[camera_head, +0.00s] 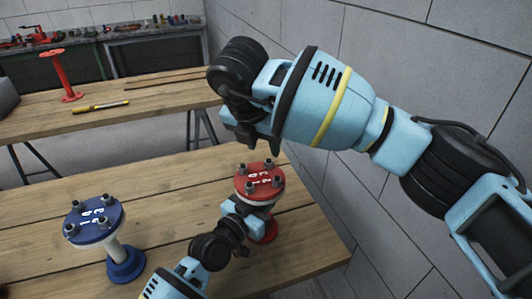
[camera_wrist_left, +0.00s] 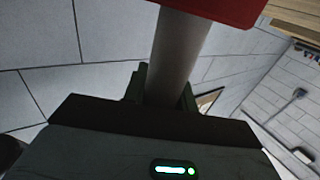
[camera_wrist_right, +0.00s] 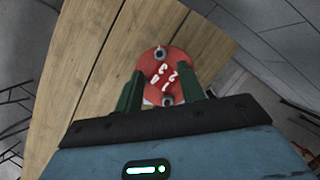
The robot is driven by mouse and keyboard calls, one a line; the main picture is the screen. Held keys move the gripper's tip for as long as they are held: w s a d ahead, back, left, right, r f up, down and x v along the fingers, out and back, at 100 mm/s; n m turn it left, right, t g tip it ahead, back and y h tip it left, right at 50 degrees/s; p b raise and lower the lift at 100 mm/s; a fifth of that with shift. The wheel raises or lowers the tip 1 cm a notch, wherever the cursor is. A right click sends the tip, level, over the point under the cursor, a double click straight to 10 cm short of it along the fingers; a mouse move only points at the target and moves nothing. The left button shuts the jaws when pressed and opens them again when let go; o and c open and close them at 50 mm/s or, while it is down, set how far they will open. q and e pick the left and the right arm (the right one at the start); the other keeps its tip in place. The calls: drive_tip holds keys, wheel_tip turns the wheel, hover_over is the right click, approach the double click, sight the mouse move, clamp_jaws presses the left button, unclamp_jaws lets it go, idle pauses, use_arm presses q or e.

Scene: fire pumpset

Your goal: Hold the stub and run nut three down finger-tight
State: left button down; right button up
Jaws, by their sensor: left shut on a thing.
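The red flange (camera_head: 259,180) tops a stub with a grey pipe (camera_wrist_left: 178,58) and a red base (camera_head: 268,232). It carries white numerals and several dark studs or nuts; which one is number three is too small to tell. My left gripper (camera_head: 246,212) is shut around the pipe, just under the flange; the pipe shows between its green fingers in the left wrist view. My right gripper (camera_head: 250,141) is in the air above the flange, pointing down. In the right wrist view its fingers (camera_wrist_right: 166,90) are apart with nothing between them, and the red flange (camera_wrist_right: 165,75) lies beyond.
A blue flanged stub (camera_head: 96,222) stands on the same wooden table (camera_head: 175,185), left of the red one. A second table (camera_head: 150,112) behind holds a red stand (camera_head: 62,72) and a yellow tool (camera_head: 101,106). A grey wall (camera_head: 415,60) runs close on the right.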

use_arm(q)
drive_tip(key=shift+f, duration=0.1)
use_arm(e)
drive_tip(key=v, duration=0.6)
drive_tip(key=shift+s+r, duration=0.1)
use_arm(q)
drive_tip(key=c, duration=1)
unclamp_jaws()
drive_tip(key=shift+c, duration=0.2)
drive_tip(key=v, duration=1.2)
drive_tip(key=shift+s, duration=0.1)
